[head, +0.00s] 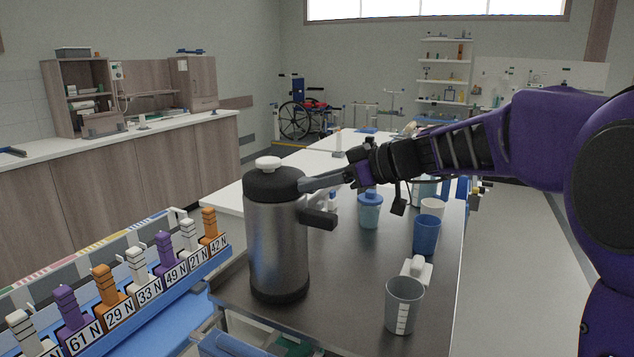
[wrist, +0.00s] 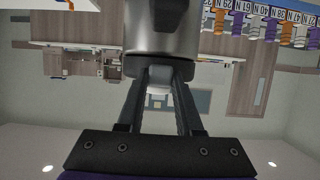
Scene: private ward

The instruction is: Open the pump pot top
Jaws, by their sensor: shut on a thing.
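The pump pot (head: 277,245) stands upright on the dark cart top, with a steel body, a black base and a dark spout or handle on its right. Its black top (head: 270,183) carries a white button (head: 267,163) and looks level and seated on the body. My gripper (head: 304,184) reaches in from the right and is shut on the top's near right edge. In the wrist view, which is upside down, the fingers (wrist: 164,76) meet the black top below the steel body (wrist: 160,38). The exact contact is hidden there. The white button (wrist: 158,91) shows between the fingers.
On the cart top (head: 345,290), a grey measuring cup (head: 404,304), a blue cup (head: 426,235), a white cup (head: 433,208) and a blue-lidded jar (head: 370,210) stand to the right. A rack of labelled coloured clips (head: 130,285) lies at left.

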